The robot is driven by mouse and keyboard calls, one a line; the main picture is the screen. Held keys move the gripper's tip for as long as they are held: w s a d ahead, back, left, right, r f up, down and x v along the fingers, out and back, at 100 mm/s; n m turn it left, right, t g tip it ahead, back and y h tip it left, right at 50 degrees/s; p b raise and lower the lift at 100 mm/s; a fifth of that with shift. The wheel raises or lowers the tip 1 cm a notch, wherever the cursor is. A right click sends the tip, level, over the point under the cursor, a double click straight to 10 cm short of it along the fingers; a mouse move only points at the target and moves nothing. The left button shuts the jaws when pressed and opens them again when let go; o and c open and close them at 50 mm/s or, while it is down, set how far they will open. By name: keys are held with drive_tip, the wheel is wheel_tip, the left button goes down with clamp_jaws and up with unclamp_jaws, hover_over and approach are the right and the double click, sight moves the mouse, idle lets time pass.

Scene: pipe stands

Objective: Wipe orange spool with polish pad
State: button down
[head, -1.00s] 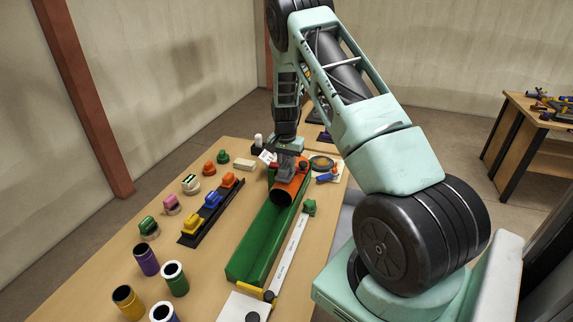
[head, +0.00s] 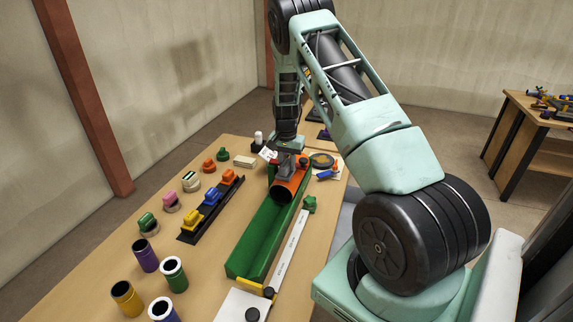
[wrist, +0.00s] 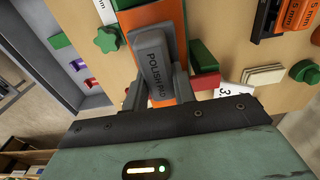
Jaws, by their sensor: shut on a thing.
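The polish pad (wrist: 155,66) is a grey block with its name printed on it, held between the two fingers of my gripper (wrist: 160,85) in the wrist view. In the head view my gripper (head: 287,158) is at the far end of the green trough, right over the orange spool (head: 291,186). The orange spool is a wide tube lying in the trough with its dark open end toward the camera. In the wrist view orange spool surface (wrist: 180,22) shows behind the pad. The pad appears to be at the spool's top; contact is hard to tell.
The green trough (head: 250,262) runs along the table, with a white ruler strip (head: 288,252) on its right. A black rack with coloured blocks (head: 187,238) stands left. Several upright spools, including a purple one (head: 146,258), stand at front left. A green knob (head: 310,204) sits right of the trough.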

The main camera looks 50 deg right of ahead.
drive_tip(key=shift+w+d+r+h, duration=0.15)
drive_tip(key=shift+d, duration=0.45)
drive_tip(key=shift+w+d+r+h, duration=0.15)
drive_tip(key=shift+d, duration=0.4)
drive_tip(key=shift+s+a+t, duration=0.15)
drive_tip(key=shift+s+a, duration=0.1)
drive_tip(key=shift+a, duration=0.3)
drive_tip(key=shift+s+a+t, duration=0.15)
drive_tip(key=shift+s+a, duration=0.1)
drive_tip(key=shift+a, duration=0.3)
drive_tip(key=shift+w+d+f+b, duration=0.25)
drive_tip(key=shift+w+d+b, duration=0.15)
drive_tip(key=shift+d+b, duration=0.15)
drive_tip(key=shift+w+d+r, duration=0.2)
drive_tip(key=shift+d, duration=0.3)
drive_tip(key=shift+s+a, duration=0.25)
drive_tip(key=shift+a, duration=0.3)
drive_tip(key=shift+s+a, duration=0.25)
drive_tip(key=shift+a, duration=0.3)
drive_tip(key=shift+w+d+f, duration=0.2)
drive_tip(key=shift+w+d, duration=0.2)
drive_tip(key=shift+d, duration=0.4)
drive_tip(key=shift+w+d+r+b, duration=0.1)
drive_tip(key=shift+d+r+b, duration=0.05)
drive_tip(key=shift+d+b, duration=0.15)
drive_tip(key=shift+s+a, duration=0.3)
drive_tip(key=shift+a, duration=0.3)
drive_tip(key=shift+s+a, duration=0.25)
drive_tip(key=shift+a, duration=0.35)
